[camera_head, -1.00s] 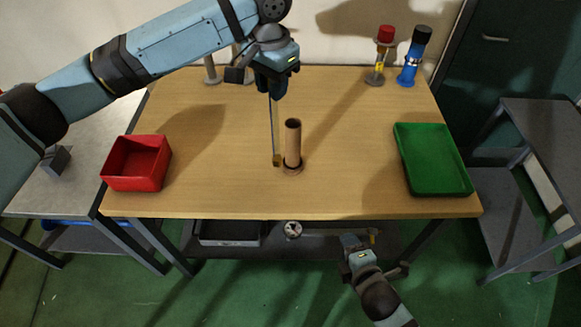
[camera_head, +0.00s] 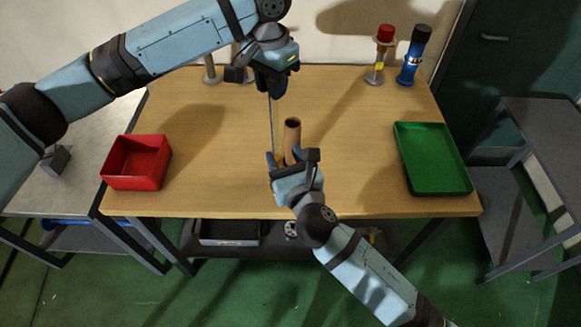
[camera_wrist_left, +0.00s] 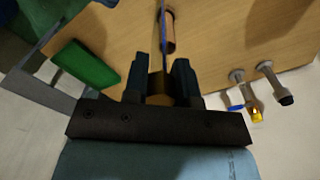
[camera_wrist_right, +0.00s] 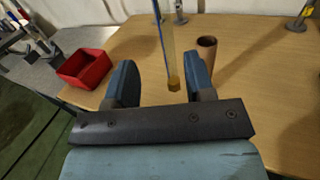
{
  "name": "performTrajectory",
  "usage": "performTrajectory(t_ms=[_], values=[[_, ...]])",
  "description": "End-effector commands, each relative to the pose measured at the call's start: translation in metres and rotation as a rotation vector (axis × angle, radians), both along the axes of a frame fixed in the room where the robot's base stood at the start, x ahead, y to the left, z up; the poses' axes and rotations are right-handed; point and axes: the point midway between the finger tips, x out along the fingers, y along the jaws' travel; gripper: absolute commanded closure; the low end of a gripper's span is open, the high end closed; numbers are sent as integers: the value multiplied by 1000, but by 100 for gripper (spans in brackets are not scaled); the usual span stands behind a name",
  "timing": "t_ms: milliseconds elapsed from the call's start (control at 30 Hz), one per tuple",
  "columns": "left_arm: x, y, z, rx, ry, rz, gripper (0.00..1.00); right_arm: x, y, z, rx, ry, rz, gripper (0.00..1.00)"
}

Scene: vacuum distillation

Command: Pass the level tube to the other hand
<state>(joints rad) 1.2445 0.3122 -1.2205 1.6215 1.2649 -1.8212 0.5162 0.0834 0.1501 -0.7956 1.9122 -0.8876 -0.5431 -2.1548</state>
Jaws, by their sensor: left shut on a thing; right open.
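The level tube (camera_head: 271,125) is a thin, clear upright tube with yellow-brown ends. My left gripper (camera_head: 270,92) is shut on its upper end and holds it above the table. In the left wrist view the upper end (camera_wrist_left: 160,86) sits between the fingers. In the right wrist view the tube's lower part (camera_wrist_right: 168,50) hangs with its yellow end between or just beyond the fingertips. My right gripper (camera_head: 278,160) is open around or close to the lower end; contact cannot be told. It also shows in the right wrist view (camera_wrist_right: 160,72).
A brown upright cylinder (camera_head: 292,132) stands close behind the tube. A red bin (camera_head: 137,162) is at left and a green tray (camera_head: 432,160) at right. Red-capped (camera_head: 380,55) and blue (camera_head: 413,55) cylinders stand at the back right.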

Motion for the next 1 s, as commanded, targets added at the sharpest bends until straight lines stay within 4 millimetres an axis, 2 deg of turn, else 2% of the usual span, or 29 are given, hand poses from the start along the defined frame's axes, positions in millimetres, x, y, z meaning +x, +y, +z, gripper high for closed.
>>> performTrajectory(t_ms=[200,400,600,867,1000], values=[[0,0,0,0,0,0,100,41,16,1,2,1,-1,51],[0,0,0,0,0,0,100,66,27,0,4,1,0,51],[0,0,0,0,0,0,100,77,30,0,2,2,0,51],[0,0,0,0,0,0,100,78,31,0,3,2,0,51],[0,0,0,-1,-1,0,100,78,31,0,3,2,0,81]])
